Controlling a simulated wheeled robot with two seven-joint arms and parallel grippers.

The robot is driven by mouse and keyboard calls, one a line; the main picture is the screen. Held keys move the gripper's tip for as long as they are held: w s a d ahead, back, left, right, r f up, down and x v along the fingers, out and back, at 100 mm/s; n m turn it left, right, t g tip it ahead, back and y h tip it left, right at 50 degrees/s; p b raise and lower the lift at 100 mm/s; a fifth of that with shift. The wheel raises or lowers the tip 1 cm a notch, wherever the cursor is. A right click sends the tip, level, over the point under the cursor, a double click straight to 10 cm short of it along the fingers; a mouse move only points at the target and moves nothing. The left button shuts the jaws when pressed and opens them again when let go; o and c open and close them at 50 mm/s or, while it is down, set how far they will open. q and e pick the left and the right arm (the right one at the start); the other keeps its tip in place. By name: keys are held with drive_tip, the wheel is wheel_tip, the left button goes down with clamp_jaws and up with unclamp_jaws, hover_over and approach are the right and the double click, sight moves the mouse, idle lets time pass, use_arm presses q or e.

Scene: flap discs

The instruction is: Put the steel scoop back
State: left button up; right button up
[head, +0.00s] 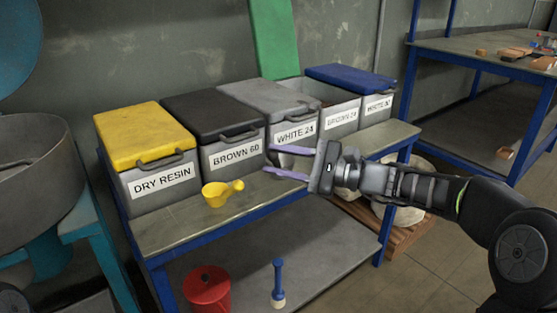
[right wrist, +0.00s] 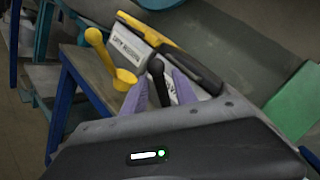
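My right gripper (head: 288,162) is in front of the WHITE 24 bin (head: 293,135), above the bench's front edge. Its two pale purple fingers stand apart, and I see nothing clearly gripped between them in the head view. In the right wrist view a dark rounded bar (right wrist: 156,80) shows between the fingers (right wrist: 160,92); I cannot tell whether it is a scoop handle or a bin handle. I cannot make out the steel scoop for certain. A yellow scoop (head: 220,192) lies on the bench before the bins. My left gripper is not in view.
DRY RESIN (head: 150,180) and BROWN 60 (head: 232,153) bins stand left, lids on. The BROWN 24 bin (head: 342,117) looks open; a blue lid (head: 350,79) is beside it. A red container (head: 207,290) and blue-handled tool (head: 278,285) are on the lower shelf.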

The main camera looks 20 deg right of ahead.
drive_tip(key=p+v, duration=0.1)
drive_tip(key=v, duration=1.1)
drive_tip(key=shift+r+p, duration=0.2)
drive_tip(key=shift+p, duration=0.1)
idle(0.6)
